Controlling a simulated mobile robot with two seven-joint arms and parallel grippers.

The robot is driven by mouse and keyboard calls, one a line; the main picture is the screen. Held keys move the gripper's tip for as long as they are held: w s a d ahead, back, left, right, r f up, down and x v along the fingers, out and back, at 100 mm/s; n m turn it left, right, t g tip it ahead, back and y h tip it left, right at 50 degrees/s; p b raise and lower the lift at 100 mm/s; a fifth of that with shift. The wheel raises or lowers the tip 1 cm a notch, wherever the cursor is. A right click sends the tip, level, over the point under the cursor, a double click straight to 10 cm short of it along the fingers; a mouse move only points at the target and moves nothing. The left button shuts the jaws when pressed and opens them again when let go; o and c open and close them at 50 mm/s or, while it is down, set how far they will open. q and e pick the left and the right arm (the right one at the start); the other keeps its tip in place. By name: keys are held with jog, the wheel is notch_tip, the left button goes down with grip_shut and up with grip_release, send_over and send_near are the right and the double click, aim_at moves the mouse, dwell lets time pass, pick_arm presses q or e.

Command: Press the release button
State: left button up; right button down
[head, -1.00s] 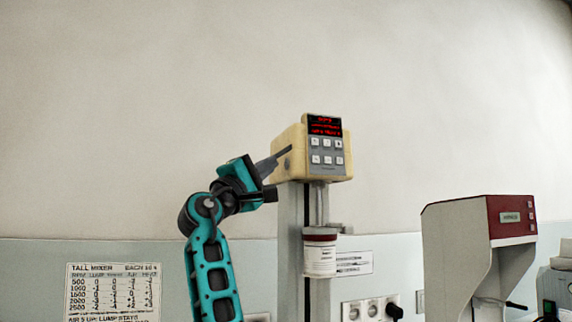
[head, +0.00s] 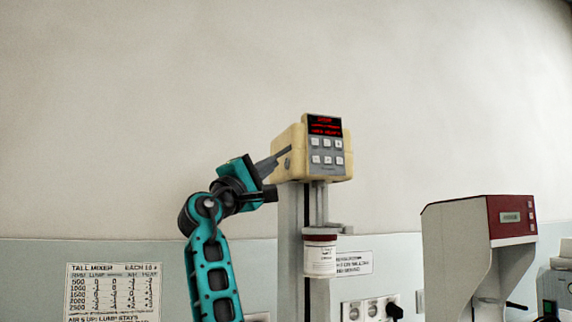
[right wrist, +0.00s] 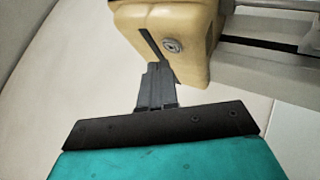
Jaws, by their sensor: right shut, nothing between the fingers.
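The cream mill head (head: 292,140) sits on top of a grey column, with a red lit display and a grey keypad (head: 327,152) on its front. A round metal button-like part (right wrist: 172,45) is on its side; it also shows small in the head view (head: 287,164). I cannot tell whether this is the release button. My right gripper (head: 284,151) is shut and empty, its thin tip against or just beside that side face. In the right wrist view the tip (right wrist: 147,38) lies left of the round part. Contact is unclear. My left gripper is out of view.
A jar with a dark red lid (head: 320,258) hangs below the mill head. A white and red machine (head: 460,235) stands at the right. Wall sockets (head: 370,309) and a chart (head: 113,290) are behind. The wall above is clear.

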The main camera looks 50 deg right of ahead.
jog(key=shift+d, duration=0.1)
jog(key=shift+s+d, duration=0.2)
jog(key=shift+d, duration=0.1)
jog(key=shift+s+d, duration=0.15)
jog(key=shift+d, duration=0.15)
dwell(0.5)
jog(key=shift+a, duration=0.15)
dwell(0.3)
jog(key=shift+w+a+p, duration=0.2)
jog(key=shift+p, duration=0.1)
jog(key=shift+w+a, duration=0.15)
jog(key=shift+a, duration=0.15)
jog(key=shift+a, duration=0.1)
